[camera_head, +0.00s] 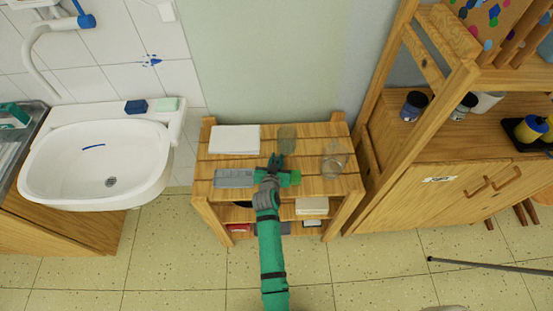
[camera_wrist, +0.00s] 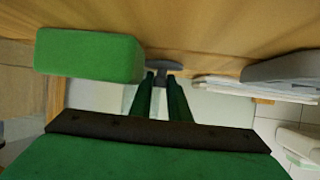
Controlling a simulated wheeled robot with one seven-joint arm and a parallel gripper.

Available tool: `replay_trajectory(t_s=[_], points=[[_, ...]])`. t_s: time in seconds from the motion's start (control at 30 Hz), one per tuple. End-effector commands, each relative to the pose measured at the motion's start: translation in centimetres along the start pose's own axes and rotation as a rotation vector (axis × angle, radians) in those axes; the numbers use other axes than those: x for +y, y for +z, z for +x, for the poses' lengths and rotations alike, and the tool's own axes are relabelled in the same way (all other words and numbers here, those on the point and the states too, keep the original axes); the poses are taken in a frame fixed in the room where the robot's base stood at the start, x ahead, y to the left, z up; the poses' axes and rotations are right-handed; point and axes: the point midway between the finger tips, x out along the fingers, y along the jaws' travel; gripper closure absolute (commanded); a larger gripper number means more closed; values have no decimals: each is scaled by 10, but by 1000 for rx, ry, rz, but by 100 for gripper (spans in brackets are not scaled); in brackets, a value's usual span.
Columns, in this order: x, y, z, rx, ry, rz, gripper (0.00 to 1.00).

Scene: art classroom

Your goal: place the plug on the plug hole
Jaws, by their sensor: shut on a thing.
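My gripper (camera_head: 276,163) is over the slatted wooden shelf, in the middle of its top. In the wrist view, its two dark green fingers (camera_wrist: 161,84) are shut on a small dark grey plug (camera_wrist: 168,66). The plug is close to the wooden top; I cannot tell whether it still touches it. In the head view I cannot make the plug out clearly. The plug hole (camera_head: 110,182) is a round drain in the bottom of the white sink (camera_head: 60,190), at the left, well away from my gripper.
On the shelf (camera_head: 318,187) are a green block (camera_head: 290,178), a grey tray (camera_head: 234,178), white paper (camera_head: 234,139) and glass jars (camera_head: 334,158). A dark blue block (camera_head: 136,106) and pale green soap (camera_head: 164,104) lie on the sink's back rim. A wooden cabinet (camera_head: 440,190) stands right.

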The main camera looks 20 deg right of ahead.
Motion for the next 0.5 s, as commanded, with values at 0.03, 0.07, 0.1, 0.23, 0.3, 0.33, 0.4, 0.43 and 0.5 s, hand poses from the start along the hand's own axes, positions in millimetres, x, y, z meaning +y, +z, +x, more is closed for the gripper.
replay_trajectory(t_s=[0.03,0.07,0.1,0.23,0.3,0.33,0.4,0.43,0.5], points=[[0,0,0,1,0,0,100],[0,0,0,1,0,0,100],[0,0,0,0,0,0,100],[0,1,0,0,0,-1,100],[0,2,1,0,0,-1,82],[0,2,1,0,0,-1,74],[0,2,1,0,0,-1,65],[0,2,1,0,0,-1,65],[0,2,1,0,0,-1,65]])
